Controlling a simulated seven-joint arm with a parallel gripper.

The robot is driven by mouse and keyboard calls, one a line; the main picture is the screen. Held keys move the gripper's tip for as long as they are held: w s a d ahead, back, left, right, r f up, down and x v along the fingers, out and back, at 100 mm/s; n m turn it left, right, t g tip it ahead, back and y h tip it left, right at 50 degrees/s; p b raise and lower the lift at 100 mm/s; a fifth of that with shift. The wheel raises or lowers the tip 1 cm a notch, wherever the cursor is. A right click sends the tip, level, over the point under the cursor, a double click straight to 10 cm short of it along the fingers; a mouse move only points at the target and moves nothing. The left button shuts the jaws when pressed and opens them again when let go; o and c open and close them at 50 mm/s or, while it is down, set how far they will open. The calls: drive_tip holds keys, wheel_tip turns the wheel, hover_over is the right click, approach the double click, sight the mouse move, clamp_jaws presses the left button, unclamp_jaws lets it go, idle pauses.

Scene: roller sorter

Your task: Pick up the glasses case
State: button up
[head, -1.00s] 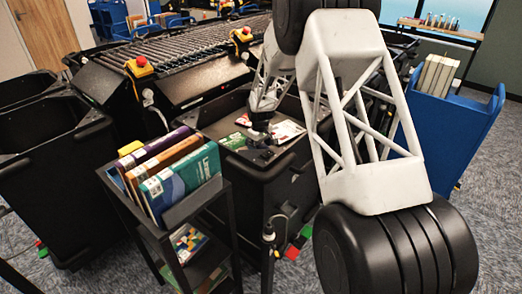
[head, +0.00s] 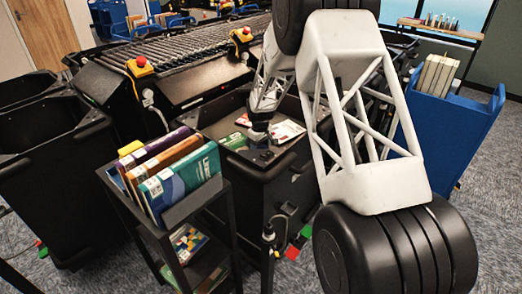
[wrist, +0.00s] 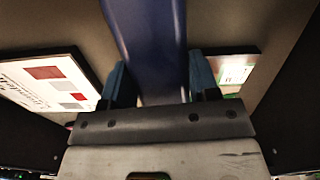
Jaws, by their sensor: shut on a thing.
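The glasses case (wrist: 148,35) is a long, smooth, dark blue thing in the wrist view, running from the top edge down between my fingers. My gripper (wrist: 160,78) is shut on it, with one blue-padded finger on each side. In the head view my gripper (head: 258,138) is small and dark, over the black bin at the centre. The case cannot be made out clearly there. I cannot tell whether the case touches the bin floor.
The black bin (head: 262,175) has raised walls. A cart of books (head: 180,185) stands at front left, a roller conveyor (head: 185,50) behind, and a blue cart (head: 450,120) at right.

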sight(260, 145)
drive_tip(key=shift+r, duration=5)
drive_tip(key=shift+f, duration=3.7)
drive_tip(key=d+r+m, duration=0.4)
drive_tip(key=r, duration=0.7)
drive_tip(key=s+d+r+m, duration=0.1)
drive_tip(key=d+r+m, duration=0.3)
drive_tip(key=r, duration=0.7)
drive_tip(key=shift+s+d, duration=0.3)
drive_tip(key=shift+d, duration=0.4)
